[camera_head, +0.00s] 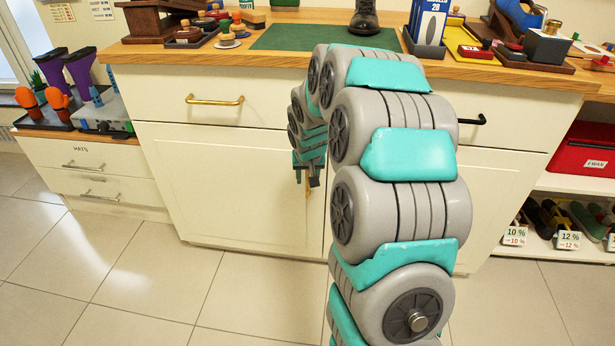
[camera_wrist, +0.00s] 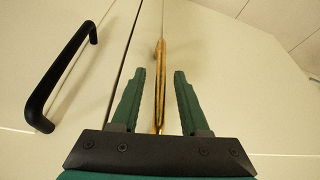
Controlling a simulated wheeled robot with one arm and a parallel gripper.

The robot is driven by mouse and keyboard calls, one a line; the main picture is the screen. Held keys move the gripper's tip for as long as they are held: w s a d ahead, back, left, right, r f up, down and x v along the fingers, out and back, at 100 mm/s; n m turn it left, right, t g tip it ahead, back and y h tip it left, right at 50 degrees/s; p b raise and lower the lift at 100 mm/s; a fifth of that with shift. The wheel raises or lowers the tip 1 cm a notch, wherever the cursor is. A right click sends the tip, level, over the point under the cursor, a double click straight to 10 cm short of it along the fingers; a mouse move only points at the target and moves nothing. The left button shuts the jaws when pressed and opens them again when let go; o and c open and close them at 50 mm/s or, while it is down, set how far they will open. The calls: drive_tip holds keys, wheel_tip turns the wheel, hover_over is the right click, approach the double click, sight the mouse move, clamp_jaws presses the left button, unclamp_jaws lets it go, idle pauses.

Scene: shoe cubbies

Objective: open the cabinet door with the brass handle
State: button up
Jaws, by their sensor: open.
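The cream cabinet door (camera_head: 235,195) is on the left under the counter and looks closed. Its upright brass handle (camera_head: 307,190) is mostly hidden by my gripper (camera_head: 308,178) in the head view. In the wrist view, the brass handle (camera_wrist: 160,88) runs upright between the two green fingers of my open gripper (camera_wrist: 160,73), with room on both sides. I cannot tell whether a finger touches it. The seam beside the neighbouring door shows just left of the handle.
A black handle (camera_wrist: 62,78) is on the neighbouring door in the wrist view. A horizontal brass drawer handle (camera_head: 215,100) is above the door. The wooden counter (camera_head: 280,62) holds several items. Tiled floor (camera_head: 150,290) is clear at the left.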

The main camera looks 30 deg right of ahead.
clamp_jaws()
idle(0.3)
idle(1.1)
